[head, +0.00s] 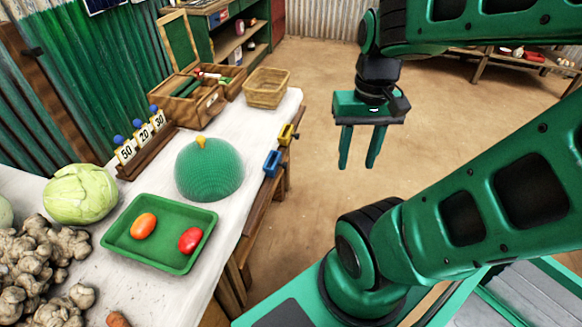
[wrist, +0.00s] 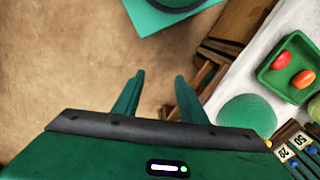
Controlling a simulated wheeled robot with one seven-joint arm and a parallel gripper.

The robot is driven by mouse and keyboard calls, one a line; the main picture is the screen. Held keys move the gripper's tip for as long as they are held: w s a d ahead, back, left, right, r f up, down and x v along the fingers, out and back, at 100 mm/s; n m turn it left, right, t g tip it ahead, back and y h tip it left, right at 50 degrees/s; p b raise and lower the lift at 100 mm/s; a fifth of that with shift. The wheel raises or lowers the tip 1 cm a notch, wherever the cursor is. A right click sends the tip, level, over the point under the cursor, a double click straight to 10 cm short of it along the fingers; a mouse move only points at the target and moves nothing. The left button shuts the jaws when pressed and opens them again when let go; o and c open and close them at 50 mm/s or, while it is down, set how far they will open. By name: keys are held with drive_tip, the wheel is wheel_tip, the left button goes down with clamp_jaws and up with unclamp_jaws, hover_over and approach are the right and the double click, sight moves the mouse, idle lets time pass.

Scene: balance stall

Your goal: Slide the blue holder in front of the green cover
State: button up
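The blue holder (head: 271,163) sits at the table's right edge, just right of the green cover (head: 209,169) and apart from it. The cover is a ribbed green dome with a small yellow-orange knob, standing on the white table top. It also shows in the wrist view (wrist: 248,118). My gripper (head: 357,166) hangs over the floor to the right of the table, fingers pointing down. Its fingers are apart with nothing between them; they also show in the wrist view (wrist: 159,77). I cannot make out the blue holder in the wrist view.
A yellow holder (head: 286,134) sits on the same edge, farther back. On the table (head: 222,222) are a green tray (head: 164,258) with two tomatoes, a cabbage (head: 80,193), numbered cards (head: 142,137) and a basket (head: 267,88). Open floor lies right of the table.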

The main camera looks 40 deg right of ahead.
drive_tip(key=w+d+f+m+g+y, duration=0.1)
drive_tip(key=w+d+f+m, duration=0.1)
drive_tip(key=w+f, duration=0.3)
drive_tip(key=m+t+y, duration=1)
drive_tip(key=m+t, duration=0.5)
drive_tip(key=m, duration=0.5)
approach(277, 164)
drive_tip(key=w, duration=0.1)
drive_tip(key=w+a, duration=0.1)
drive_tip(key=w+a+f, duration=0.1)
drive_tip(key=w, duration=0.1)
drive_tip(key=shift+a, duration=0.1)
clamp_jaws()
